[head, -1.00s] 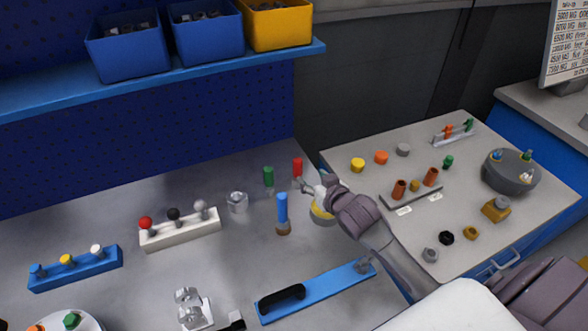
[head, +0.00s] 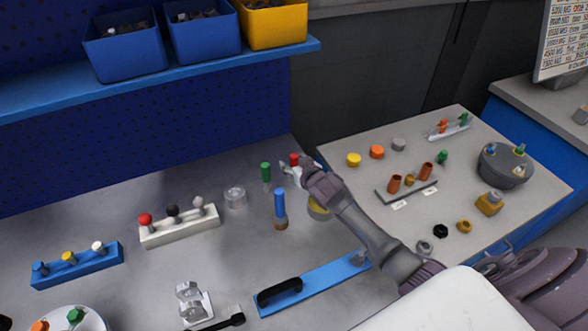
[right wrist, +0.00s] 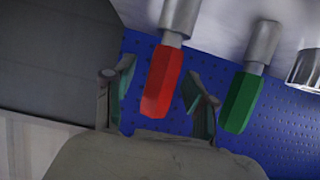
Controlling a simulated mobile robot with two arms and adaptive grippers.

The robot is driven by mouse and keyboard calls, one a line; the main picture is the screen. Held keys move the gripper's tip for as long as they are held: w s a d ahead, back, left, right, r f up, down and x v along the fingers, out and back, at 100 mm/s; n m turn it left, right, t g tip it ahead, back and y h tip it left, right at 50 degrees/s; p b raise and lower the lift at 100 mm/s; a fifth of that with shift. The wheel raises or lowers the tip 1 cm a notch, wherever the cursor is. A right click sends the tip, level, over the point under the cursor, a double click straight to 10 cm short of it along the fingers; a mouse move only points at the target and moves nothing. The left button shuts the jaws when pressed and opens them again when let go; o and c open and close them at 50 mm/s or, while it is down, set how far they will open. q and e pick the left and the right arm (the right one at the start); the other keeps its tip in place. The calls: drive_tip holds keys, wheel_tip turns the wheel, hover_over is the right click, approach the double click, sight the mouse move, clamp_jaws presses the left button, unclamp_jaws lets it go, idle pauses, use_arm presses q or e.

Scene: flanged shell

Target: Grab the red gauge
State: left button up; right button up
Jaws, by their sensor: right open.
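The red gauge (head: 295,159) stands near the back right of the grey workbench, partly hidden by my right gripper in the head view. In the right wrist view the red gauge (right wrist: 166,82) shows a red hexagonal handle with a grey metal end. My right gripper (head: 289,168) is at the red gauge. In the right wrist view the open right gripper (right wrist: 160,88) has one finger on either side of the red handle, with gaps showing. My left gripper is not in view.
A green gauge (head: 266,172) stands just left of the red one and also shows in the right wrist view (right wrist: 243,100). A blue-handled gauge (head: 280,205) stands in front. A blue pegboard wall (head: 150,150) is behind. A clear ring (head: 235,197) lies to the left.

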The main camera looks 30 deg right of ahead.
drive_tip(key=shift+c, duration=0.3)
clamp_jaws()
drive_tip(key=shift+r, duration=0.1)
drive_tip(key=shift+r, duration=0.1)
